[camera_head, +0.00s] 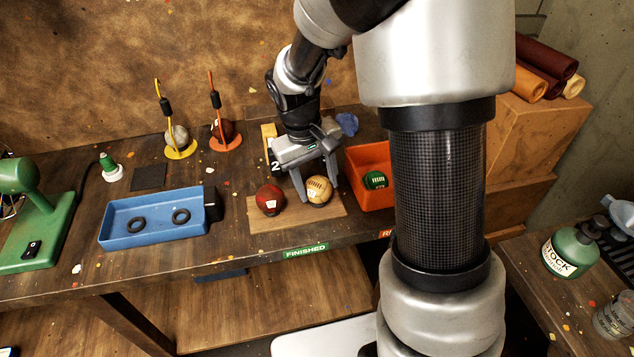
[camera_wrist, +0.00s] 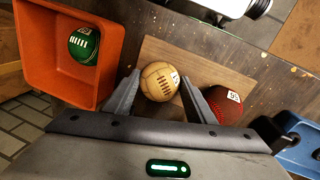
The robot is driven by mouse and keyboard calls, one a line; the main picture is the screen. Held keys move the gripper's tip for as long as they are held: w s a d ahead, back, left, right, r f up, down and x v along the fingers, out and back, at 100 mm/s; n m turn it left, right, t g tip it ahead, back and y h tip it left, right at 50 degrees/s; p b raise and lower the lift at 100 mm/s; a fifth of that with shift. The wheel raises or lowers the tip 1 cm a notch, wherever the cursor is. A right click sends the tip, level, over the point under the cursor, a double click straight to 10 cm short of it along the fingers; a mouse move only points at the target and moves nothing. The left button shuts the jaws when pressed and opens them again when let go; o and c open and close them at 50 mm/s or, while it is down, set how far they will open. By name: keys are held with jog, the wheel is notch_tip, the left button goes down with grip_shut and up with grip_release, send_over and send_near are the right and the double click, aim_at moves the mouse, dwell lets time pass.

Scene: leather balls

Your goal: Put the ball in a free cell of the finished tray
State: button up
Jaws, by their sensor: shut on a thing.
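A tan ball (camera_head: 319,190) with dark lacing is between the fingers of my gripper (camera_head: 318,196), which is shut on it. In the wrist view the tan ball (camera_wrist: 159,82) also lies between the fingertips (camera_wrist: 160,77). It is at the wooden board (camera_head: 288,219); I cannot tell whether it touches it. A red ball (camera_head: 270,198) with a white label sits on the board just left. A green FINISHED label (camera_head: 305,251) is on the table's front edge, below the board.
An orange bin (camera_head: 360,161) with a green ball (camera_head: 375,180) stands right of my gripper, partly hidden by my arm. Two hooked stands (camera_head: 180,150) hold balls behind the blue tray. A green lamp-like device (camera_head: 30,215) is at far left.

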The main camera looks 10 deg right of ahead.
aim_at(309, 186)
jog(key=shift+f, duration=0.1)
jog(key=o, duration=1.1)
notch_tip(309, 186, up, 12)
jog(key=a+p, duration=0.2)
jog(key=s+r+t, duration=0.1)
jog(key=s+r, duration=0.2)
jog(key=s, duration=0.3)
jog(key=s+d+r+m+t+y, duration=0.1)
jog(key=s+r+t, duration=0.1)
jog(key=s, duration=0.4)
jog(key=s+d+r+m+t+y, duration=0.1)
jog(key=s+r+t, duration=0.1)
jog(key=s, duration=0.4)
jog(key=shift+d+r, duration=0.25)
jog(key=shift+r, duration=0.6)
